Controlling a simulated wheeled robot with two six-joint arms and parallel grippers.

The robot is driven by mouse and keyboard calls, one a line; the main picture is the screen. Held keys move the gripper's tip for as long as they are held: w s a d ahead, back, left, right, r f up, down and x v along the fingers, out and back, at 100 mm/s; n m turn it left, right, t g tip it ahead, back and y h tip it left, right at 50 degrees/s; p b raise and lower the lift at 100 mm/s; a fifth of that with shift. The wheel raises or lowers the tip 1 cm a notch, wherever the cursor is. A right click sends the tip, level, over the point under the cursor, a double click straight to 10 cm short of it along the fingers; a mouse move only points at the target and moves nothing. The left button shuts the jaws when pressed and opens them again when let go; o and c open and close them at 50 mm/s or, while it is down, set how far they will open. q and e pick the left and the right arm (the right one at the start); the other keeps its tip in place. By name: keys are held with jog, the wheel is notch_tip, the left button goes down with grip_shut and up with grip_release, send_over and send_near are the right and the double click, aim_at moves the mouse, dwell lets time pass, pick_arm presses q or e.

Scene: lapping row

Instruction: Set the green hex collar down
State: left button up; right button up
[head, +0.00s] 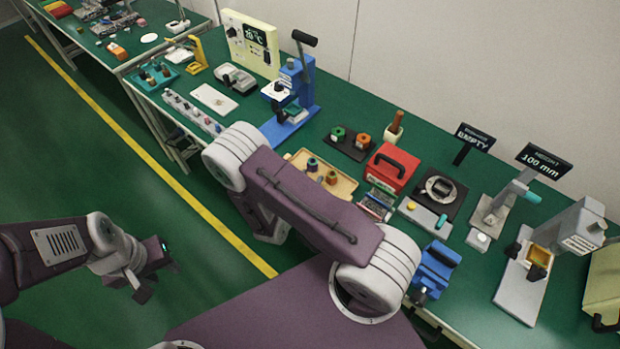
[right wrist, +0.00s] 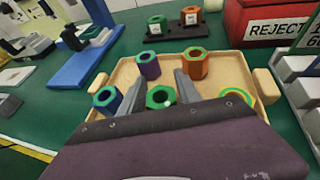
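The green hex collar (right wrist: 160,97) stands upright in the front row of the beige tray (right wrist: 222,64) in the right wrist view. My right gripper (right wrist: 160,76) is over the tray, its fingers spread to either side of the collar with narrow gaps visible. The collar's lower part is hidden by my wrist. My left gripper (head: 156,279) hangs open and empty over the floor.
A black stand (head: 347,147) with two collars and a red reject box (head: 390,168) are behind and right. A blue press (head: 291,98) stands left.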

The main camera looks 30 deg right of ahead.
jog(key=shift+r, duration=0.2)
jog(key=shift+s+a+r, duration=0.1)
jog(key=shift+s+a, duration=0.05)
jog(key=shift+a, duration=0.05)
jog(key=v, duration=1.2)
jog(key=s+d+m+g, duration=0.1)
jog(key=m+g, duration=0.1)
jog(key=s+d+r+m+g, duration=0.1)
jog(key=s+d+m+g, duration=0.2)
jog(key=d+m, duration=0.1)
jog(key=shift+s+d+r+m+g+p, duration=0.15)
jog(key=shift+r+m+g+p, duration=0.15)
jog(key=shift+r+g+p, duration=0.1)
jog(key=s+a+r+m+g+y, duration=0.2)
jog(key=s+m+g+y, duration=0.25)
jog(key=m+y, duration=0.7)
jog(key=w+r+m+t, duration=0.1)
jog(key=m, duration=0.1)
jog(key=w+a+r+m+t, duration=0.1)
jog(key=m, duration=0.2)
jog(key=w+r+m+t, duration=0.1)
jog(key=m, duration=0.2)
jog(key=shift+w+a+h, duration=0.15)
jog(key=shift+a+h, duration=0.1)
jog(key=shift+a, duration=0.05)
